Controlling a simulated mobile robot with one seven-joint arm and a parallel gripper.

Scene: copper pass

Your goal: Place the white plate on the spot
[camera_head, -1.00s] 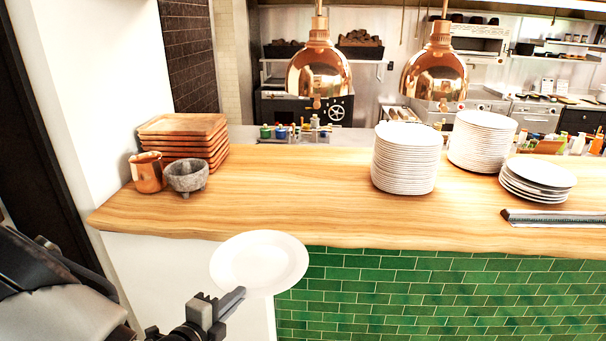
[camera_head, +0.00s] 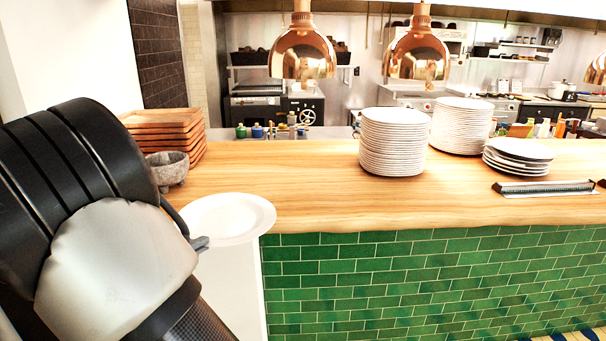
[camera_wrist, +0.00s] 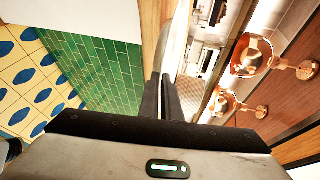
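The white plate (camera_head: 229,218) is held roughly level near the front left edge of the wooden counter (camera_head: 300,205) in the head view. My gripper (camera_head: 201,243) is at the plate's near rim, mostly hidden behind my own arm. In the wrist view my gripper (camera_wrist: 165,92) has its two fingers close together on the rim of the plate (camera_wrist: 178,45), which shows edge-on. No marked spot can be made out on the counter.
Stacks of white plates (camera_head: 392,145) (camera_head: 461,127) and a lower stack (camera_head: 517,157) stand to the right. Wooden trays (camera_head: 165,130) and a stone bowl (camera_head: 168,168) are at the left. Copper lamps (camera_head: 302,55) (camera_head: 416,57) hang above. The middle counter is clear.

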